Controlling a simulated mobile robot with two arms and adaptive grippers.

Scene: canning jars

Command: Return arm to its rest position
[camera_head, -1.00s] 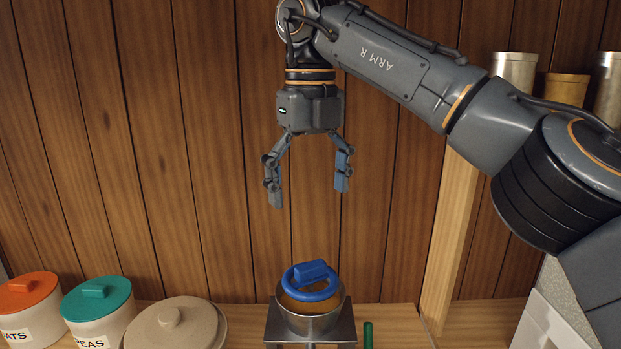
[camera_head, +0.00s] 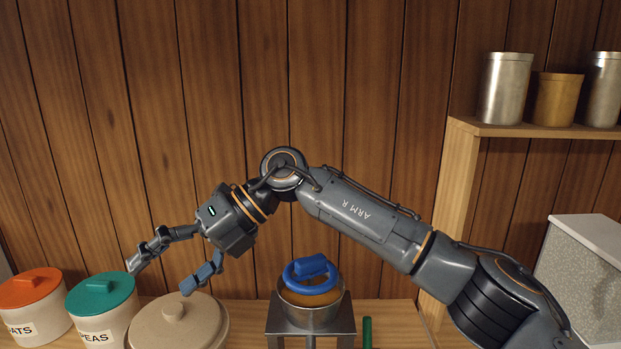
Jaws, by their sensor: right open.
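My right arm (camera_head: 365,218) comes in from the lower right and bends at a joint above the counter. My right gripper (camera_head: 160,280) is open and empty. It points down and to the left, with its fingers near the teal-lidded jar and the beige lidded pot. My left gripper is not in view.
Canisters stand on a shelf (camera_head: 540,130) at right.

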